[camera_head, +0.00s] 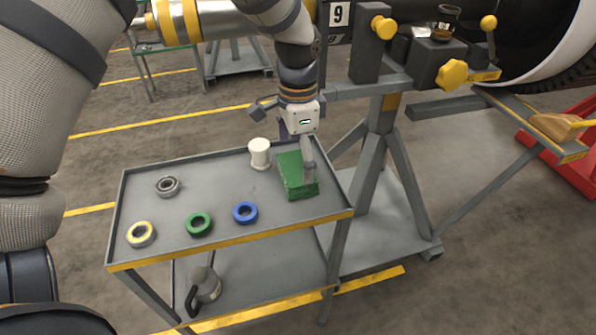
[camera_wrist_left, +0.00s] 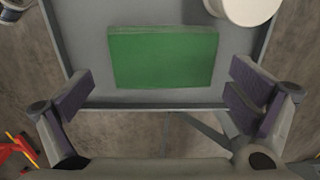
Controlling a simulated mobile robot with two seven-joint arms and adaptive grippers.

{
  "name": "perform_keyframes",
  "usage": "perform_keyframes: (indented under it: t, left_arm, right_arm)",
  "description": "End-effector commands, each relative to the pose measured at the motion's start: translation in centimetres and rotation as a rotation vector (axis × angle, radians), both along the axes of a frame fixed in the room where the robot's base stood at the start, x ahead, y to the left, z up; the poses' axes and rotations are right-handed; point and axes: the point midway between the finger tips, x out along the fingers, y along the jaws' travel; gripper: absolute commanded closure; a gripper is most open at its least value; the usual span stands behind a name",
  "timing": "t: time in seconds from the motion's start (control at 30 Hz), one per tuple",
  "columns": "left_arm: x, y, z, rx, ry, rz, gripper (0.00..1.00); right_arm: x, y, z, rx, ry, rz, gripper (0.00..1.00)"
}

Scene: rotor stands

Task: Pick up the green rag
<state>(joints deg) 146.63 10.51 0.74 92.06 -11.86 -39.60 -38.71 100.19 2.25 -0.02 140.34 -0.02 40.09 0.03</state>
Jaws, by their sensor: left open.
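The green rag (camera_head: 297,176) is a folded, block-like pad lying on the right part of the grey cart's top tray (camera_head: 225,165). My left gripper (camera_head: 290,150) is above the rag's far end, pointing down, and one finger hides part of the rag. In the left wrist view the green rag (camera_wrist_left: 162,57) shows as a flat rectangle, ahead of and between the spread fingers of my left gripper (camera_wrist_left: 163,88). The gripper is open and empty; I see no contact with the rag. My right gripper is not in view.
A white spool (camera_head: 260,153) stands just left of the rag; it also shows in the left wrist view (camera_wrist_left: 245,8). Blue (camera_head: 245,213), green (camera_head: 199,224) and yellow (camera_head: 141,234) rings and a metal bearing (camera_head: 167,186) lie farther left. A rotor stand (camera_head: 381,120) rises close behind the cart.

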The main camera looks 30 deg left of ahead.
Motion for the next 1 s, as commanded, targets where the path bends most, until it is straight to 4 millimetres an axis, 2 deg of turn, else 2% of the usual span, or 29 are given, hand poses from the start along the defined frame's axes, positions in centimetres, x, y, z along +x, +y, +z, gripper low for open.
perform_keyframes:
  t: [0.1,0.17,0.4,0.43,0.57,0.87,1.0]
  left_arm:
    - [-0.4,0.2,-2.3,0.0,0.001,0.0,0.0]
    - [-0.4,0.2,-3.0,0.0,0.001,0.0,0.0]
    - [-0.3,0.2,-3.2,0.0,-0.004,0.0,0.0]
    - [-0.3,0.1,-3.2,0.0,-0.004,0.0,0.05]
    - [-0.3,0.1,-3.2,-0.001,-0.002,0.0,0.34]
    - [-0.3,0.1,-3.1,-0.001,-0.002,0.0,0.35]
    - [-0.2,0.1,-1.8,0.0,-0.005,0.0,0.35]
  right_arm:
    - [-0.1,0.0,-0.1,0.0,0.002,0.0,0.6]
    - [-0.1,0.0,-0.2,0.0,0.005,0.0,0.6]
    - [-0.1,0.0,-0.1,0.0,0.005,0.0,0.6]
    - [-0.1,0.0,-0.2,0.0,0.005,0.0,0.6]
    - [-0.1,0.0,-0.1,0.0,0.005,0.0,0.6]
    - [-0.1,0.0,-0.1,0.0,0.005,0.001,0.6]
    - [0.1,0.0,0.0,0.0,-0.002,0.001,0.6]
